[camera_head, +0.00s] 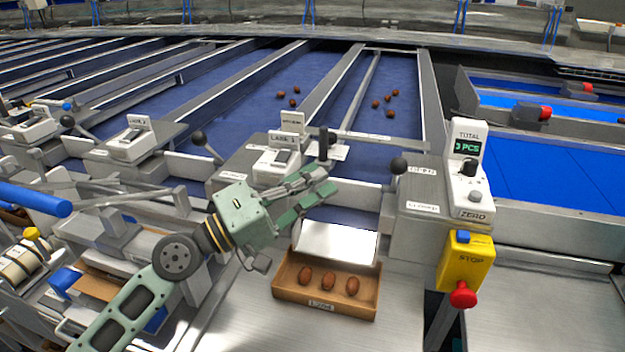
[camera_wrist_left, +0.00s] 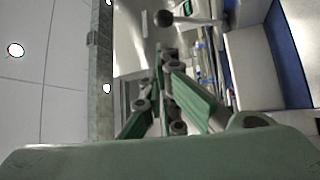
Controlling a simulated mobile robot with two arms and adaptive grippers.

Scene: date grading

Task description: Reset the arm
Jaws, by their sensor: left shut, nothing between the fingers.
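My left gripper (camera_head: 328,178) comes in from the left in the head view, its green fingers pointing right, near a black upright lever handle (camera_head: 323,146). It is shut with nothing visible between the fingers. The fingers also show in the left wrist view (camera_wrist_left: 165,75), close together at the tips. The gripper is above and behind the cardboard box (camera_head: 290,291), which holds 3 brown dates (camera_head: 328,282) in a row. My right gripper is not in view.
A counter (camera_head: 467,150) reads 3 PCS. Below it is a yellow stop box (camera_head: 463,262) with a red button. Blue lanes (camera_head: 230,100) with several loose dates run behind. Black-knobbed levers (camera_head: 398,166) stand along the lane ends. The steel table right of the box is clear.

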